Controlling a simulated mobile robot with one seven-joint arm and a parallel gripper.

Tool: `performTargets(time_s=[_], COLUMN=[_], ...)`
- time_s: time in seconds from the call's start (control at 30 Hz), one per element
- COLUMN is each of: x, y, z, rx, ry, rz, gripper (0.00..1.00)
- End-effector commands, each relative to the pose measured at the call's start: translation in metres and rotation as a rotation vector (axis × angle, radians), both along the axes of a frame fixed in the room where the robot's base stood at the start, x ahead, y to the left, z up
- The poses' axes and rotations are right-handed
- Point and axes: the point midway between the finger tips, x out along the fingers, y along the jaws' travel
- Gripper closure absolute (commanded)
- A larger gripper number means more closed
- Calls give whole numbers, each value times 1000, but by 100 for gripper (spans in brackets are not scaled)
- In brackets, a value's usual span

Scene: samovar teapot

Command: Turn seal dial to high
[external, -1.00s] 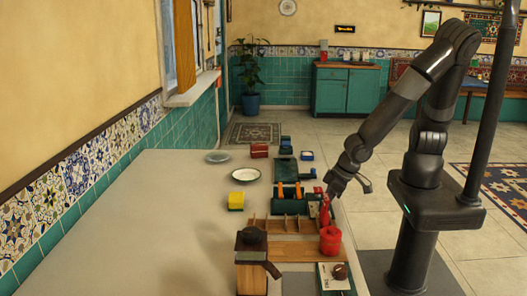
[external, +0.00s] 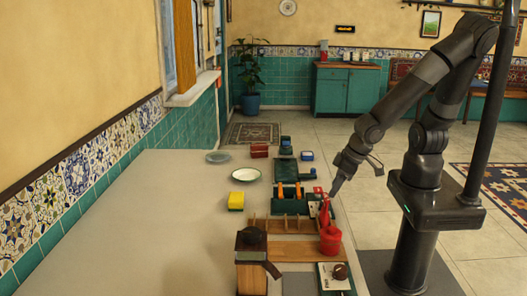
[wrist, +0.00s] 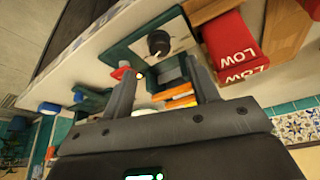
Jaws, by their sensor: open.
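In the wrist view a round black dial (wrist: 159,43) sits on a pale plate with a dark green frame, just beyond my fingertips. In the external view a small pale panel (external: 314,209) beside the red pieces may be the same plate; its knob is too small to make out. My gripper (wrist: 160,78) is open, with orange pieces visible between its fingers and nothing held. In the external view my gripper (external: 334,191) hangs above the table's right edge, close to the red pieces. I cannot tell whether a finger touches the plate.
Red blocks marked LOW (wrist: 238,52) stand right beside the dial plate in the wrist view. A red container (external: 330,241), wooden divider rack (external: 290,224) and dark green holder with orange pieces (external: 287,201) crowd the table's right side. The table's left side (external: 150,220) is clear.

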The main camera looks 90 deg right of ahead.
Motion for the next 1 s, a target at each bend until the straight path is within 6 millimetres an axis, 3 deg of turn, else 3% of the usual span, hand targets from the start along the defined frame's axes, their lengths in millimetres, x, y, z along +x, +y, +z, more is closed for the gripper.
performTargets(time_s=[0.5, 1.0], x=[-13, -15], y=[5, 4], z=[34, 38], rx=[1, 1], ry=[0, 1], rz=[2, -1], gripper=[46, 46])
